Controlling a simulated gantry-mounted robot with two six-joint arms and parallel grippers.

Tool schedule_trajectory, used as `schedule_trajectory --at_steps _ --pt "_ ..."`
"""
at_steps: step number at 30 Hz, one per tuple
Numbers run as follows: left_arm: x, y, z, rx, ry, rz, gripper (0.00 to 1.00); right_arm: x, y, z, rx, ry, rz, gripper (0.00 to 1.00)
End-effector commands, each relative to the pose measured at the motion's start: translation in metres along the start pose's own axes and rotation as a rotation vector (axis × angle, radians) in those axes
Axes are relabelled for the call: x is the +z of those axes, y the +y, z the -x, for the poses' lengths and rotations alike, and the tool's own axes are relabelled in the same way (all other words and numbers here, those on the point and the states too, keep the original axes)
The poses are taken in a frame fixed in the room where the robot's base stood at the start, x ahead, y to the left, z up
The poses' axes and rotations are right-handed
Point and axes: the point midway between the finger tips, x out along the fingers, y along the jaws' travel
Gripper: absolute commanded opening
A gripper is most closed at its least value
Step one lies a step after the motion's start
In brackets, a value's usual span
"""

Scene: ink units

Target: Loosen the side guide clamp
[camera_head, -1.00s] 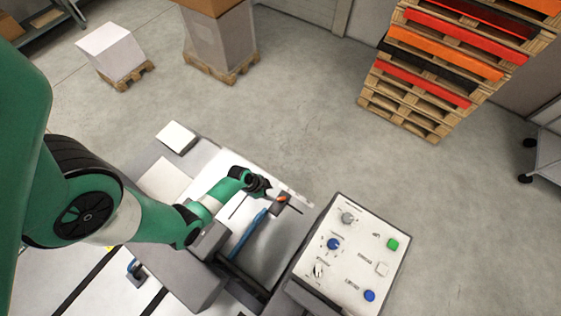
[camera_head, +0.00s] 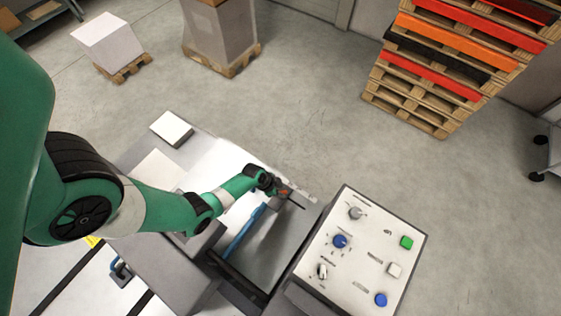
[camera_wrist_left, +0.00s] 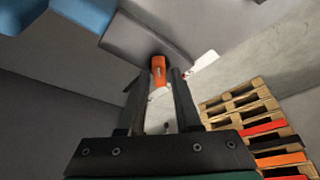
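The side guide clamp shows as a small orange lever (camera_head: 284,191) by a dark grey block at the far end of the machine's side guide. In the left wrist view the orange lever (camera_wrist_left: 158,70) lies between the tips of my left gripper (camera_wrist_left: 157,82). The two dark fingers stand apart with a gap beside the lever, so the gripper looks open around it. In the head view my left gripper (camera_head: 279,188) is right at the lever and partly hides it. A blue bar (camera_head: 246,230) lies on the machine near it. My right gripper is not in view.
A control panel (camera_head: 345,284) with knobs and coloured buttons stands right of the clamp. A white box (camera_head: 171,129) sits at the machine's back left. Stacked pallets (camera_head: 408,108) stand far off, with open floor between.

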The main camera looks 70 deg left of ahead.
Motion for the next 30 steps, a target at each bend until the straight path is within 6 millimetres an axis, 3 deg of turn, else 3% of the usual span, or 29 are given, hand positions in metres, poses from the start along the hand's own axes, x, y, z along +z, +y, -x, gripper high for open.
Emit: schedule_trajectory --at_steps 1,5,20,30 --pt "0.0001 0.0001 0.0 0.0 0.0 0.0 0.21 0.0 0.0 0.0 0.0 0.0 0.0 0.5" --pt "0.0002 0.0001 0.0 0.0 0.0 0.0 0.0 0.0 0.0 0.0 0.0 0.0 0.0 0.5" --pt "0.0004 0.0006 0.0004 -0.014 -0.001 0.031 0.0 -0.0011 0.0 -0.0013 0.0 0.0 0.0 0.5" --pt "0.0001 0.0026 0.001 -0.09 -0.002 0.215 0.0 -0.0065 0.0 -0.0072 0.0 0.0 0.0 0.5"
